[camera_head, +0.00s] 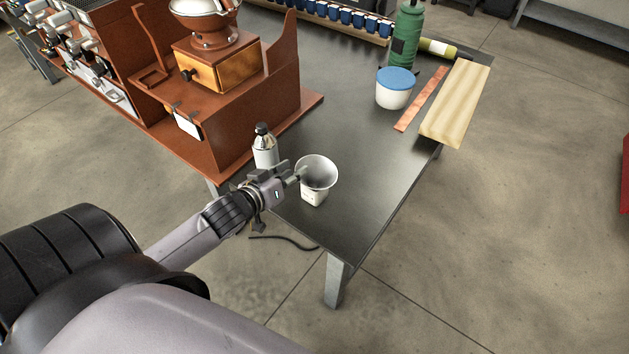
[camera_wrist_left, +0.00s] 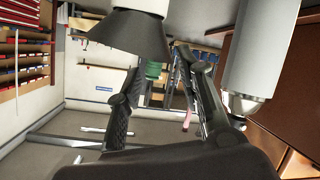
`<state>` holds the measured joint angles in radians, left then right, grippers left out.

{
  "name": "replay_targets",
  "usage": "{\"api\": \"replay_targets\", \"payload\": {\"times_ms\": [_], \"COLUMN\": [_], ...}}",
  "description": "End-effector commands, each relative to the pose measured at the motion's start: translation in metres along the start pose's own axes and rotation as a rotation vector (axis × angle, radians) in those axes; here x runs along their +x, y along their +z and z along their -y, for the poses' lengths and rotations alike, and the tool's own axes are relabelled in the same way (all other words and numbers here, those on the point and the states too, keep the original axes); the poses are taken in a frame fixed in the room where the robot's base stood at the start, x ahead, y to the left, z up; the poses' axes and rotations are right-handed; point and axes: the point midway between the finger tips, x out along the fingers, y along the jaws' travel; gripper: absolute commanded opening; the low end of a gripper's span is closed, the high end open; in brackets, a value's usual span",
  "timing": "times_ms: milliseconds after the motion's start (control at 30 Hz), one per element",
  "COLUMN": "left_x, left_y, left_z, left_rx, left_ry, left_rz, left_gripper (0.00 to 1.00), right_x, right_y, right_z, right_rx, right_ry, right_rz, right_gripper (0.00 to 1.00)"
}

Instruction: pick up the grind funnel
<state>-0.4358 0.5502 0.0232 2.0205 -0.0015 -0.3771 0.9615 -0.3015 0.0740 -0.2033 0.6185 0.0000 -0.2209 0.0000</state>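The grind funnel (camera_head: 312,195) appears as a pale, flared cup standing upright near the table's front corner. My left gripper (camera_head: 298,175) is at its left side, with a fingertip overlapping the rim in the head view. In the left wrist view, which looks upside down, the funnel (camera_wrist_left: 122,35) is a dark cone near the top. The fingers of the left gripper (camera_wrist_left: 160,58) are spread apart there, close to the rim. I cannot tell whether they touch it. My right gripper is not in view.
A white bottle with a black cap (camera_head: 265,147) stands just left of the funnel, close to my left gripper. A brown stand (camera_head: 230,115) with a grinder (camera_head: 208,60) is behind. A blue-lidded tub (camera_head: 394,92) and a wooden board (camera_head: 456,105) lie farther back. The table's middle is clear.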

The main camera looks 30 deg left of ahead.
Motion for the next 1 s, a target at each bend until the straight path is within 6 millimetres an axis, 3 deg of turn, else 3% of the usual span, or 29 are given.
{"api": "replay_targets", "payload": {"times_ms": [267, 600, 867, 1000], "left_x": [0.022, 0.066, 0.069, 0.069], "left_y": [-0.001, -0.003, -0.003, -0.003], "left_z": [0.000, 0.002, 0.002, 0.002], "left_rx": [0.000, 0.001, 0.000, 0.000], "left_ry": [0.000, 0.001, 0.000, 0.000], "left_rz": [0.000, 0.000, 0.001, 0.001], "left_gripper": [0.34, 0.34, 0.34, 0.26], "right_x": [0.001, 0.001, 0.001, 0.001], "right_y": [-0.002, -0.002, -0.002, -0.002], "right_z": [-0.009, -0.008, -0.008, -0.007], "right_rx": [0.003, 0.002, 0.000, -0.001], "right_ry": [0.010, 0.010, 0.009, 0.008], "right_rz": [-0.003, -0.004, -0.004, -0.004], "right_gripper": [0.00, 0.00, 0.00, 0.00]}}
